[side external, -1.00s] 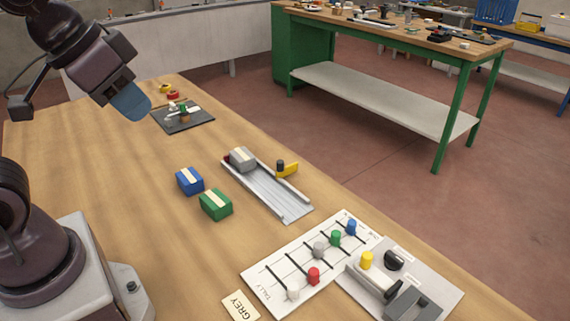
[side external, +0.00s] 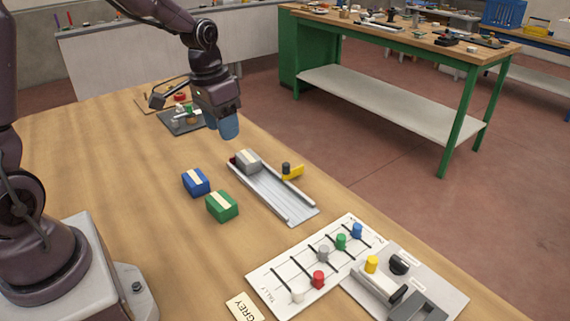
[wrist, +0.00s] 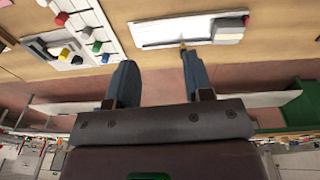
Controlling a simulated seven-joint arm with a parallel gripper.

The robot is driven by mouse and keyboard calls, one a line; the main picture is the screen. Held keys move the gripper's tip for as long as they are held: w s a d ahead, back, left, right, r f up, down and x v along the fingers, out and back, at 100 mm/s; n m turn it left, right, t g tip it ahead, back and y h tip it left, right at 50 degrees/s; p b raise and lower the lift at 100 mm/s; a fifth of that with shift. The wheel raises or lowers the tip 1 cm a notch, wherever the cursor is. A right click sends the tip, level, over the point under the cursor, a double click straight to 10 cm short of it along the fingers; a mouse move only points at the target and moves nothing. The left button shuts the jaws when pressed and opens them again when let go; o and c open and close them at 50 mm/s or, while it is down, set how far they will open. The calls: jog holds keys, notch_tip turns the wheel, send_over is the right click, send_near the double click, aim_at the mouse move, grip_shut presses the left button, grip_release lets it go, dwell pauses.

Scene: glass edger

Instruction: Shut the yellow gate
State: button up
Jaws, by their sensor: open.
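The yellow gate (side external: 293,172) sits at the right side of the grey metal channel (side external: 290,207) and extends outward from it. A dark knob (side external: 286,168) stands at its channel end. A grey block with a pale strip (side external: 248,161) lies in the far end of the channel. My gripper (side external: 228,128) is above and beyond that far end, apart from the gate. In the wrist view my gripper (wrist: 157,80) has its two blue fingers spread with nothing between them. The channel also shows there (wrist: 170,32), with a small bit of yellow at its edge near the right finger.
A blue block (side external: 196,182) and a green block (side external: 222,206) stand left of the channel. A tally board (side external: 280,277) with coloured pegs and a grey switch panel (side external: 450,290) lie nearer. A dark tray (side external: 178,127) with small items is behind. The table's right edge is close to the gate.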

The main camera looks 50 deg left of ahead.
aim_at(285, 164)
jog(key=w+a+f+m+t, duration=0.1)
jog(key=w+a+f+m, duration=0.15)
jog(key=w, duration=0.25)
jog(key=w+a+f+m+t+h, duration=0.1)
jog(key=w+f, duration=0.2)
jog(key=w, duration=0.1)
jog(key=w+a+f+m+t, duration=0.1)
jog(key=w+a+f, duration=0.1)
jog(key=w, duration=0.3)
jog(key=shift+m, duration=0.25)
jog(key=x, duration=1.3)
jog(key=shift+s+f, duration=0.15)
jog(key=shift+s, duration=0.15)
